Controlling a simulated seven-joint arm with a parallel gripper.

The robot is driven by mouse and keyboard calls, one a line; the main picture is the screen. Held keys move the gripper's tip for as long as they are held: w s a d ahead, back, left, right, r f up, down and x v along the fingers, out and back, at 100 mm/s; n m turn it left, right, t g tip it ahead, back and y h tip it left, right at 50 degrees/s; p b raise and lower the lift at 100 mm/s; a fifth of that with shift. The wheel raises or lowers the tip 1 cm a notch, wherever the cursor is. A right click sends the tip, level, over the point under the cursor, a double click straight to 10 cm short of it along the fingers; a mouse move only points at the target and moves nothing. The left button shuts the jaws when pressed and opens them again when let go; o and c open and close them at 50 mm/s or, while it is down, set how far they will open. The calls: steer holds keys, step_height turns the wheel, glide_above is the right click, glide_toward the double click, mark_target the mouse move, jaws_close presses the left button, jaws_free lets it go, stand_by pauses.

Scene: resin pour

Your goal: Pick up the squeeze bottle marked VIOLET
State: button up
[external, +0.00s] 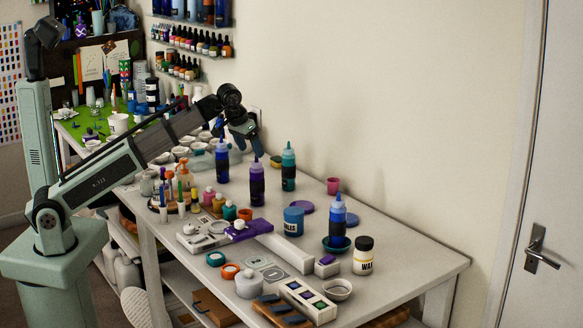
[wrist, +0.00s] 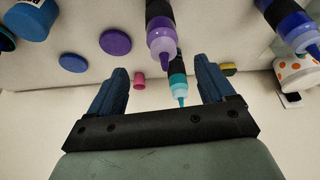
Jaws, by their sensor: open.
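The purple squeeze bottle (external: 257,185), with a dark band and violet tip, stands upright on the white table; I cannot read its label. It also shows at the top middle of the wrist view (wrist: 160,30). A teal bottle (external: 288,168) stands behind it to the right and appears between my fingers in the wrist view (wrist: 178,82), beyond the purple one. A blue bottle (external: 222,160) stands to the left, at top right in the wrist view (wrist: 292,24). My gripper (external: 248,139) is open and empty, above the bottles and apart from them; its blue fingers show in the wrist view (wrist: 162,70).
Another blue bottle (external: 338,222) stands in a dark bowl at right. A blue jar (external: 293,221), a purple lid (external: 302,207) and a pink cup (external: 333,186) lie nearby. Small bottles and moulds crowd the front left. The table's far right corner is clear.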

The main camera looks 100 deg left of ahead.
mark_target(256, 162)
steer(key=x, duration=0.4)
steer(key=shift+a+f, duration=0.1)
steer(key=shift+f, duration=0.05)
steer(key=shift+a+x, duration=0.1)
steer(key=shift+x, duration=1.25)
steer(key=shift+a+x, duration=0.15)
steer(key=shift+x, duration=1.2)
steer(key=shift+s, duration=0.15)
steer(key=shift+c, duration=0.3)
jaws_close()
